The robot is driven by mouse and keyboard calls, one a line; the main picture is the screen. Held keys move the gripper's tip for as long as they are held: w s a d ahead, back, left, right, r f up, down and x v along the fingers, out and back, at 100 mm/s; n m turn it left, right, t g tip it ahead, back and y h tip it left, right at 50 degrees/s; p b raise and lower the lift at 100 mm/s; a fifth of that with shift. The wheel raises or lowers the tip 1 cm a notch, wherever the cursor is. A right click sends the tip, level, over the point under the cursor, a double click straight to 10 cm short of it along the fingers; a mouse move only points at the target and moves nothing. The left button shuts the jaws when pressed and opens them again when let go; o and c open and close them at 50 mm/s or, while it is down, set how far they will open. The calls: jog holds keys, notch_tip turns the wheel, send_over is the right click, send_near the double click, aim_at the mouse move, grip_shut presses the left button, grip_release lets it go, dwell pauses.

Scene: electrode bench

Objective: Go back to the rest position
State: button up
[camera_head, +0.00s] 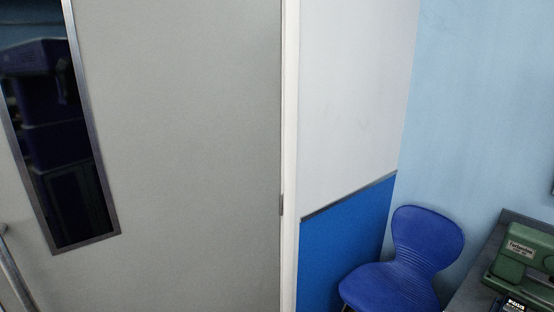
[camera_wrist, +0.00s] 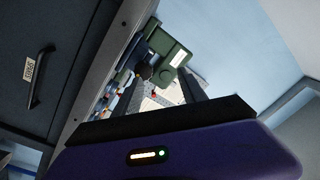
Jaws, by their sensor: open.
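My gripper (camera_wrist: 163,86) shows in the wrist view, with its purple body across the bottom and two dark fingers reaching up. The fingers stand apart and I see nothing held between them. Beyond them is a bench (camera_wrist: 97,75), seen tilted, with a green instrument (camera_wrist: 172,47) and several small items on it. My gripper is not in the head view. There the green instrument (camera_head: 524,255) stands on the bench at the lower right edge.
A grey door (camera_head: 190,150) with a narrow dark window (camera_head: 60,150) fills the left of the head view. A blue chair (camera_head: 425,240) stands by the wall beside the bench. A dark drawer front with a handle (camera_wrist: 38,78) is left in the wrist view.

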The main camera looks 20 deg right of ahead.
jog(key=s+a+r+n+t+y, duration=0.25)
jog(key=a+r+n+t, duration=0.2)
jog(key=a, duration=0.65)
jog(key=s+a+r+n+t+y, duration=0.2)
jog(key=a+r+n+t+y, duration=0.25)
jog(key=a, duration=0.55)
jog(key=s+a+f+n+g+y+b, duration=0.1)
jog(key=s+a+n+y, duration=0.8)
jog(key=s+a, duration=0.9)
jog(key=n+g, duration=0.1)
jog(key=n, duration=0.2)
jog(key=shift+s+a+f+y, duration=0.2)
jog(key=shift+a+f+y, duration=0.05)
jog(key=shift+f+y, duration=0.15)
jog(key=shift+c, duration=0.4)
